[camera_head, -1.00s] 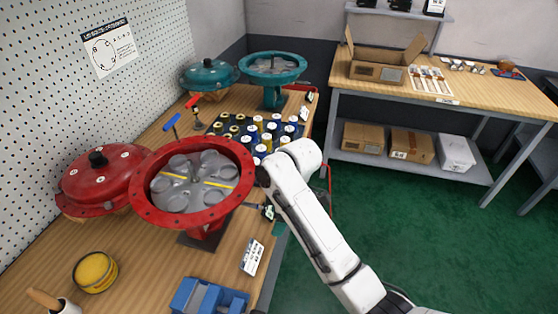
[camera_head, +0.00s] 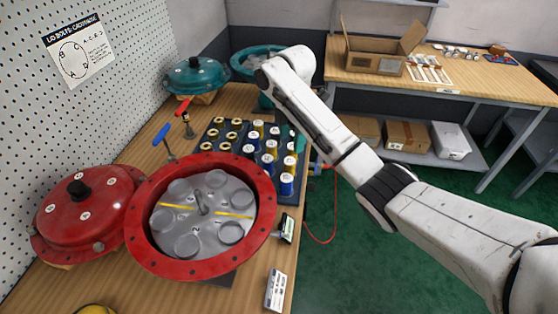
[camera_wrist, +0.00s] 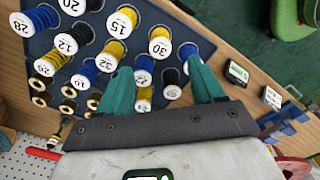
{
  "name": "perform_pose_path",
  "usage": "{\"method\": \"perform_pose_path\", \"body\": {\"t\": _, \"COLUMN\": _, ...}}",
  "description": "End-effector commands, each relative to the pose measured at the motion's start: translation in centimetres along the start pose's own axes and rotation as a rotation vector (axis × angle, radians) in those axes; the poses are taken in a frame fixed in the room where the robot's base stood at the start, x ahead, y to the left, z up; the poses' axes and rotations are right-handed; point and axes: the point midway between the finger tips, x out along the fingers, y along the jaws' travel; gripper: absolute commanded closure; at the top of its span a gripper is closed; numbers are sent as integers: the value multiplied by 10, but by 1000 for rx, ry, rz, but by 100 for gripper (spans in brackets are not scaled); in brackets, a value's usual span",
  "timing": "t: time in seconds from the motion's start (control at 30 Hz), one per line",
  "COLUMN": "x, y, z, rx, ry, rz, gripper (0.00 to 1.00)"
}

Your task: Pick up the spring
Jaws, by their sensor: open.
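Several numbered springs stand upright in a dark blue rack (camera_head: 292,198). They have white labels on top and yellow or blue coils, such as a blue spring (camera_head: 286,186) at the rack's near corner. In the wrist view the rack (camera_wrist: 195,38) fills the upper left. A yellow spring (camera_wrist: 118,25) and a blue spring (camera_wrist: 45,18) are there. My gripper (camera_wrist: 162,82) is open, with its teal fingers spread over the rack's edge rows. A blue spring (camera_wrist: 145,64) and others show between the fingers, and nothing is held.
A red open valve body (camera_head: 262,235) and red lid (camera_head: 85,215) stand on the near bench. A teal lid (camera_head: 195,75) and partly hidden teal body lie behind the rack. A second bench (camera_head: 490,85) holds an open carton.

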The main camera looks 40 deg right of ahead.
Motion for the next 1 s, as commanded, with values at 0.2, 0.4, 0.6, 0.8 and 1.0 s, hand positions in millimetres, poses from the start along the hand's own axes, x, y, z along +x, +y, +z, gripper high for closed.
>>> {"method": "perform_pose_path", "body": {"t": 0.2, "x": 27, "y": -1, "z": 1, "rx": 0, "ry": 0, "rz": -4, "gripper": 33}}
{"method": "perform_pose_path", "body": {"t": 0.4, "x": 51, "y": 0, "z": 1, "rx": 0, "ry": -1, "rz": -2, "gripper": 33}}
{"method": "perform_pose_path", "body": {"t": 0.6, "x": 65, "y": -2, "z": -1, "rx": 0, "ry": -1, "rz": -4, "gripper": 33}}
{"method": "perform_pose_path", "body": {"t": 0.8, "x": 95, "y": -3, "z": -4, "rx": 0, "ry": -1, "rz": -3, "gripper": 33}}
{"method": "perform_pose_path", "body": {"t": 1.0, "x": 107, "y": -3, "z": -4, "rx": 0, "ry": -1, "rz": -1, "gripper": 33}}
